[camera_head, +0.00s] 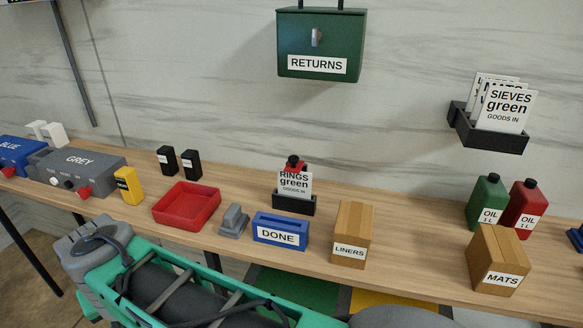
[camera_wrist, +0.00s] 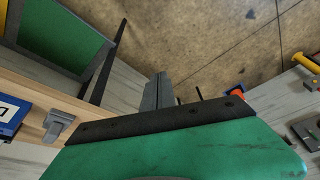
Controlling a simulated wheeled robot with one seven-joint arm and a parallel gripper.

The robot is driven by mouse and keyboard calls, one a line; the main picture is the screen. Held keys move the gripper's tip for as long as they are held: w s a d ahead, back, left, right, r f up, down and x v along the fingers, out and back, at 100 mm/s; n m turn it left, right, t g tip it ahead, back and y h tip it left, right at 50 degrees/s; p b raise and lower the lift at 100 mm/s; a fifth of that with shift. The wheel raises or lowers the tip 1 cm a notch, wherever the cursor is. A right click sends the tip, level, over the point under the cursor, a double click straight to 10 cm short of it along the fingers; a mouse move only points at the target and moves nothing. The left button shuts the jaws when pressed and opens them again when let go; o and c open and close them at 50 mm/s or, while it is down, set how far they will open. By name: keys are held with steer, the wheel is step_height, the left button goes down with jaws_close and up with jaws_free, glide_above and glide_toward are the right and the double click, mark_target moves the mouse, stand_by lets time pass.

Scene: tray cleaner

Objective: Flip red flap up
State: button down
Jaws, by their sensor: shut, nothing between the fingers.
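No part that I can clearly name as the red flap shows in either view. Small red parts (camera_head: 84,192) show on the front of the grey box labelled GREY (camera_head: 85,165), and another (camera_head: 8,172) on the blue box (camera_head: 12,153) at the far left. They are too small to tell whether either is a flap. A small orange-red patch (camera_wrist: 237,92) shows at the right of the wrist view, partly hidden by a dark edge. My gripper (camera_wrist: 158,90) is shut and empty in the wrist view, above the floor. I cannot make out its fingers in the head view.
The wooden bench (camera_head: 395,262) carries an empty red tray (camera_head: 186,205), a grey block (camera_head: 233,220), a blue DONE box (camera_head: 280,232), cartons (camera_head: 352,232) and oil bottles (camera_head: 487,203). A green RETURNS box (camera_head: 320,45) hangs on the wall. Green and yellow panels lie below the bench.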

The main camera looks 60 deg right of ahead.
steer(key=w+d+r+m+h+b, duration=0.15)
steer(key=d+r+m, duration=0.25)
steer(key=d+m, duration=0.4)
steer(key=w+d+r+m+h+b, duration=0.15)
steer(key=d+r+m, duration=0.35)
steer(key=d, duration=0.5)
steer(key=s+d+r+m+g+h+b, duration=0.1)
steer(key=s+d+r+m, duration=0.2)
steer(key=m, duration=0.7)
steer(key=s+d+r+m+g+b, duration=0.1)
steer(key=s+d+r+m, duration=0.3)
steer(key=s+d+m, duration=0.4)
steer(key=s+d+r+m+g+h+b, duration=0.1)
steer(key=s+d+m, duration=0.5)
steer(key=m, duration=0.8)
step_height(320, 180, up, 2)
steer(key=shift+s+d+r+g+h+b, duration=0.2)
steer(key=shift+d+r+g+h+b, duration=0.25)
steer(key=shift+d, duration=0.6)
steer(key=shift+f, duration=0.25)
